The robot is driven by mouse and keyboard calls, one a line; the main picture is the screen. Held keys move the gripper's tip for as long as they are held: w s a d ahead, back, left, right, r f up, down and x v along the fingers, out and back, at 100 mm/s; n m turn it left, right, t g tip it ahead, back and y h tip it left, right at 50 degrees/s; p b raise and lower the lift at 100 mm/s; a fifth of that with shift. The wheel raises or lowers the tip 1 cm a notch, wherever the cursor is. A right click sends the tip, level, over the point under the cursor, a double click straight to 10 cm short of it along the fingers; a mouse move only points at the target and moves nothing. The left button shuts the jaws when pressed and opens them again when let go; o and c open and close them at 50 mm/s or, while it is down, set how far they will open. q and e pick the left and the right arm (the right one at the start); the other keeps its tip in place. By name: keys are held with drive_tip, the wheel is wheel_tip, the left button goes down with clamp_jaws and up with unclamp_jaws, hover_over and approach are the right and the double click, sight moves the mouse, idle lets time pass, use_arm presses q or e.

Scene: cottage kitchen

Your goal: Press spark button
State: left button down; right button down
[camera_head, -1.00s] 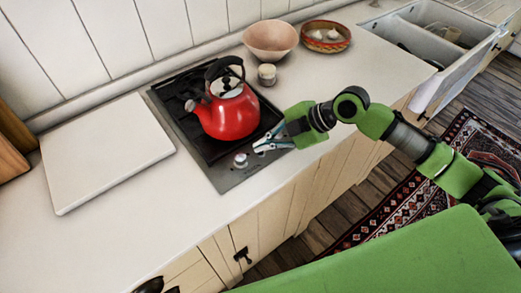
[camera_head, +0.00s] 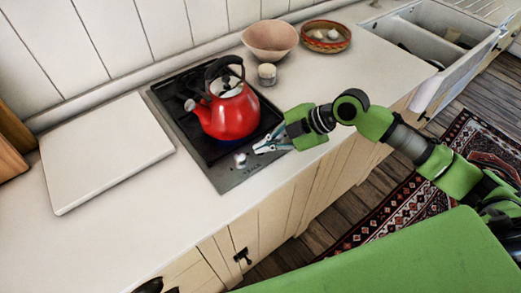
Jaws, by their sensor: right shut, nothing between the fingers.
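The hob (camera_head: 213,165) is a dark cooktop with a grey control strip along its front, set in the counter. A light knob (camera_head: 240,159) sits on that strip. My right gripper (camera_head: 257,150) is shut and empty, its fingertips over the strip just right of the knob. I cannot make out a separate spark button; the fingers cover that part of the strip. A red kettle (camera_head: 228,117) with a black handle stands on the hob, with a faint bluish patch below its front edge. My left gripper is not in view.
A white board (camera_head: 105,152) lies left of the hob. A small jar (camera_head: 267,75), a pink bowl (camera_head: 270,40) and a woven basket (camera_head: 326,37) stand behind and right. The sink (camera_head: 432,32) is at the far right. The front left counter is clear.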

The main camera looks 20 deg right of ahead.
sight(264, 154)
drive_tip(key=shift+r+p, duration=0.35)
drive_tip(key=shift+r, duration=0.05)
wheel_tip(264, 154, up, 6)
drive_tip(key=p, duration=0.5)
drive_tip(key=shift+r, duration=0.1)
idle(0.4)
idle(0.4)
